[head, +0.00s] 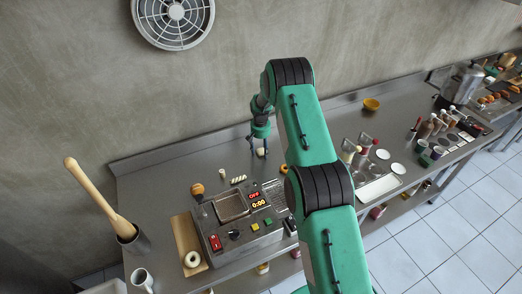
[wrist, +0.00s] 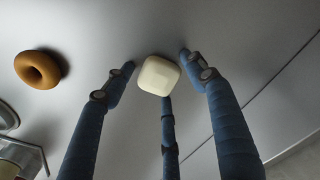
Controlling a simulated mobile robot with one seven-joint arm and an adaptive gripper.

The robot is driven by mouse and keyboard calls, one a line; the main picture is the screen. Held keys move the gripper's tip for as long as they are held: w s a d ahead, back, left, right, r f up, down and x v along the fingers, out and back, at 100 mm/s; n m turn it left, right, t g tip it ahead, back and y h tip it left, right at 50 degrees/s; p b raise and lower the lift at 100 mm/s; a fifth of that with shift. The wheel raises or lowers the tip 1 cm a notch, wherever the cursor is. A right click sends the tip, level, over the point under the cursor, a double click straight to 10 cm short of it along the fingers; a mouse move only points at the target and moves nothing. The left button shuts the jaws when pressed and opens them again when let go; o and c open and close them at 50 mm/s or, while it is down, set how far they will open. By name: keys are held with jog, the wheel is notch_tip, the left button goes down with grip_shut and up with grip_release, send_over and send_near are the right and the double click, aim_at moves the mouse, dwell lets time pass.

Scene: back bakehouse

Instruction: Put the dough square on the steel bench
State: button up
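The dough square (wrist: 158,75) is a pale cream block with rounded corners, lying on the grey steel bench (head: 330,122) in the wrist view. In the head view it shows small (head: 262,152) just under my gripper (head: 259,140), near the back of the bench. My gripper's three blue fingers are spread around the dough in the wrist view, with the tips close to its sides. I see narrow gaps at the left and right fingertips. Contact with the third finger is hard to judge.
A brown ring doughnut (wrist: 38,70) lies left of the dough in the wrist view. In the head view a control machine (head: 238,215), a wooden board (head: 187,240) and a rolling pin (head: 98,195) stand left.

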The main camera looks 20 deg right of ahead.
aim_at(261, 150)
jog(key=shift+r, duration=0.15)
notch_tip(261, 150, up, 12)
jog(key=b, duration=0.1)
dwell(0.9)
jog(key=shift+a+r, duration=0.1)
jog(key=shift+r, duration=0.05)
dwell(0.4)
